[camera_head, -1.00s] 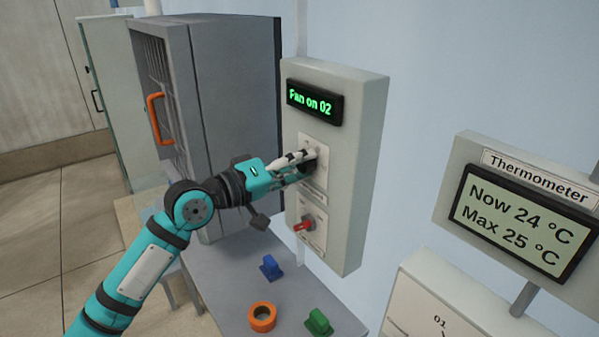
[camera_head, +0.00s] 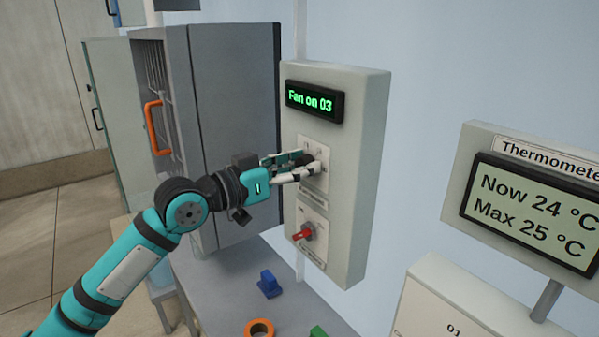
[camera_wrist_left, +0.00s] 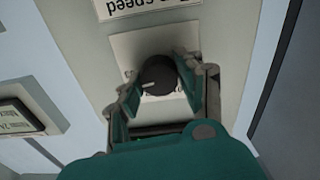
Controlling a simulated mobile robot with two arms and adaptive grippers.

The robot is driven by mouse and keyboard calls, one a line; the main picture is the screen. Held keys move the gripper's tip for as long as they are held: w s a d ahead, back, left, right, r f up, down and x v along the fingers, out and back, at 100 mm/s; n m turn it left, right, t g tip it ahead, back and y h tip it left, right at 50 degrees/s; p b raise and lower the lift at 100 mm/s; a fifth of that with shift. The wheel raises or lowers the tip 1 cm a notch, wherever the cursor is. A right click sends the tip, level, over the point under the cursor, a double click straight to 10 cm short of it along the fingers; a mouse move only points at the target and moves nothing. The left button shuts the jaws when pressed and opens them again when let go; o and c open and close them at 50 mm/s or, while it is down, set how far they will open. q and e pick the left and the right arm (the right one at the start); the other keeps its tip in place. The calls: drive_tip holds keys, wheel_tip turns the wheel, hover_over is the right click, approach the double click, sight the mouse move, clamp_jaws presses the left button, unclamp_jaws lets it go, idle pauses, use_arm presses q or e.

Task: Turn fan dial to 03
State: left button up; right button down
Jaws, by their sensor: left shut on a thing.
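The fan dial is a round black knob with a white pointer mark, on a pale plate of the grey wall box (camera_head: 365,150). In the left wrist view the dial (camera_wrist_left: 158,76) sits between the two fingers of my left gripper (camera_wrist_left: 165,90). In the head view my left gripper (camera_head: 308,166) is shut on the dial, and its fingers hide most of it. The display (camera_head: 314,102) above reads "Fan on 03" in green. My right gripper is not in view.
A red switch (camera_head: 304,233) sits below the dial on the same box. A blue piece (camera_head: 269,284), an orange ring (camera_head: 259,328) and a green piece (camera_head: 318,332) lie on the grey bench. A thermometer display (camera_head: 530,210) stands right. A grey cabinet (camera_head: 235,130) stands left.

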use_arm(q)
drive_tip(key=shift+f+m, duration=0.2)
drive_tip(key=shift+m, duration=0.5)
drive_tip(key=o, duration=1.2)
drive_tip(key=shift+r, duration=0.15)
drive_tip(key=shift+c, duration=0.2)
drive_tip(key=v, duration=1.2)
